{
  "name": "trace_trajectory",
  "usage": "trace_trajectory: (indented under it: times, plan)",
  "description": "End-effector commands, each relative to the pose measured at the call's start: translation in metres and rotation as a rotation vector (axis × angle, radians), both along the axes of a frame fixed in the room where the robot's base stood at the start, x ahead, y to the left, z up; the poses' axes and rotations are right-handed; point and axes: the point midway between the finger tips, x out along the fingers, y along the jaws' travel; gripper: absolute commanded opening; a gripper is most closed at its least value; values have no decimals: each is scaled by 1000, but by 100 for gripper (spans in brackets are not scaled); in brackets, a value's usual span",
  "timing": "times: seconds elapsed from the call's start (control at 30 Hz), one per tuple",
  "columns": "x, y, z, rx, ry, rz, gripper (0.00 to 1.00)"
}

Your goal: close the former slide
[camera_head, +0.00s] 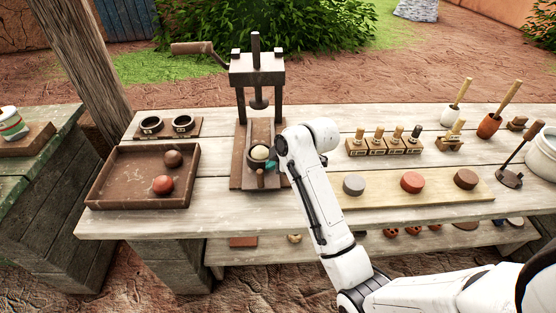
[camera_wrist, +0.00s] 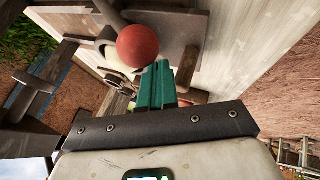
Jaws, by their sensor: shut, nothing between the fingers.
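The former slide (camera_head: 262,133) is a narrow plate on the base of the dark screw press. A dark round former (camera_head: 252,164) with a cream ball (camera_head: 260,152) in it stands at the front of the slide, forward of the press screw. My gripper (camera_head: 271,166) is low at the right front of the former, partly hidden by my arm. In the wrist view my teal fingers (camera_wrist: 156,86) are shut with nothing between them. A red round thing (camera_wrist: 138,46) shows just beyond the fingertips; I cannot tell whether it is a knob or touches them.
The press frame (camera_head: 257,72) rises behind the slide. A brown tray (camera_head: 112,188) with two balls is left of it. A board (camera_head: 440,190) with three coloured pucks is to the right, with several stamps (camera_head: 376,140) behind. The tabletop between tray and press is clear.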

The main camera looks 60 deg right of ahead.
Motion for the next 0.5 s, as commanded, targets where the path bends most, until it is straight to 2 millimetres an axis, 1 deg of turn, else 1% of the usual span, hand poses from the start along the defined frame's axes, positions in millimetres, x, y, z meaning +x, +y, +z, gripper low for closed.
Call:
trace_trajectory:
  times: [0.03, 0.2, 0.3, 0.5]
  plan:
    - [6, 0, -7, 1, 3, 1, 0]
    - [20, 0, -27, 1, 2, 0, 0]
    - [25, 0, -34, 1, 1, 1, 0]
    - [29, 0, -39, 1, 1, 0, 0]
